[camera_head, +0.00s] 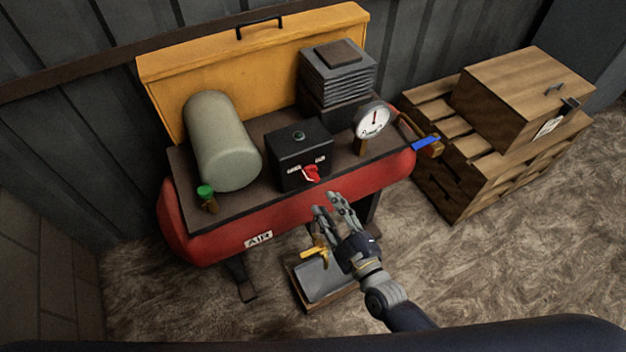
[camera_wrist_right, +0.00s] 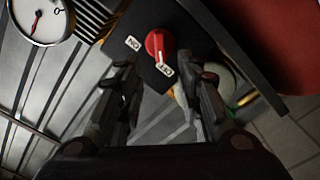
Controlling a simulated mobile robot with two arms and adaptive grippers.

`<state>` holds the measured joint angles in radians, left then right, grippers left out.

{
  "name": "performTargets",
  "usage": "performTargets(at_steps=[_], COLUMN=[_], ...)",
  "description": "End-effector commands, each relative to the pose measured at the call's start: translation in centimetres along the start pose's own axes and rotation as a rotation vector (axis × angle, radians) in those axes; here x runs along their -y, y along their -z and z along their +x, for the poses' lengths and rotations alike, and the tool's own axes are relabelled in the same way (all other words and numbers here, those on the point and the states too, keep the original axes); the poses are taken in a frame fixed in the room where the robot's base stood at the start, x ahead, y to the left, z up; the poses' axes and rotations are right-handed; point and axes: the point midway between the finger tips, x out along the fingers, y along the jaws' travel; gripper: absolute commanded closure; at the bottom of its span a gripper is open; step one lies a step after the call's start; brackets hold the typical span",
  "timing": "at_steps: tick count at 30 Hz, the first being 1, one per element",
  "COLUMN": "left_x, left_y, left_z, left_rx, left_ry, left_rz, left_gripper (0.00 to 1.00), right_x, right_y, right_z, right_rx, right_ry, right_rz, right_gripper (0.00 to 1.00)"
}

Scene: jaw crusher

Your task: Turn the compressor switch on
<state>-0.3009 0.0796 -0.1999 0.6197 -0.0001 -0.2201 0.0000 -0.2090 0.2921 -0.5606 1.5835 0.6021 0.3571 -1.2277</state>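The compressor switch is a red rotary knob (camera_head: 311,173) on the front of a black box (camera_head: 300,147) atop the red compressor tank (camera_head: 385,175). In the right wrist view the knob (camera_wrist_right: 155,44) lies between an ON label (camera_wrist_right: 133,43) and an OFF label (camera_wrist_right: 165,69), its white mark pointing toward OFF. My right gripper (camera_head: 327,204) is in front of and below the knob, apart from it. Its fingers (camera_wrist_right: 165,80) are spread with nothing between them. My left gripper is not in view.
A round gauge (camera_head: 372,120) stands right of the box, and a grey-green cylinder (camera_head: 221,140) left of it. A blue-handled valve (camera_head: 425,143) sticks out at the tank's right end. A yellow-handled part (camera_head: 317,250) is below my right gripper. Wooden pallets (camera_head: 490,165) stand right.

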Motion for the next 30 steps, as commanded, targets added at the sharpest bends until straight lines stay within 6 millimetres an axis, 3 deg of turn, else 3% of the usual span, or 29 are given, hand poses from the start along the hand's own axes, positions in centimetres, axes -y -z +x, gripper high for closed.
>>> performTargets(at_steps=[6, 13, 18, 26, 27, 30], left_x=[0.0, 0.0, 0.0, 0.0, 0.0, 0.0], left_y=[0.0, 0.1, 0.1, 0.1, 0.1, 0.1], left_z=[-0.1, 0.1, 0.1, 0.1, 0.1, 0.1], left_rx=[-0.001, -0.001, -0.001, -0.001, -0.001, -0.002], left_ry=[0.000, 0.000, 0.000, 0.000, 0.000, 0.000], left_rz=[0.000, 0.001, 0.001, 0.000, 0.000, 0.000], left_gripper=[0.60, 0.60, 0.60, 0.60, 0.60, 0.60], right_x=[-0.1, 0.0, 0.0, 0.1, 0.1, 0.1], right_y=[0.1, 0.0, -0.1, -0.1, -0.1, -0.1], right_z=[4.4, 8.0, 9.1, 9.2, 9.2, 9.2], right_rx=[-0.001, 0.000, 0.001, 0.002, 0.002, 0.002], right_ry=[-0.001, 0.000, 0.001, 0.002, 0.002, 0.002], right_rz=[0.000, 0.001, 0.000, 0.001, 0.001, 0.001], right_gripper=[0.67, 0.67, 0.67, 0.67, 0.69, 0.92])
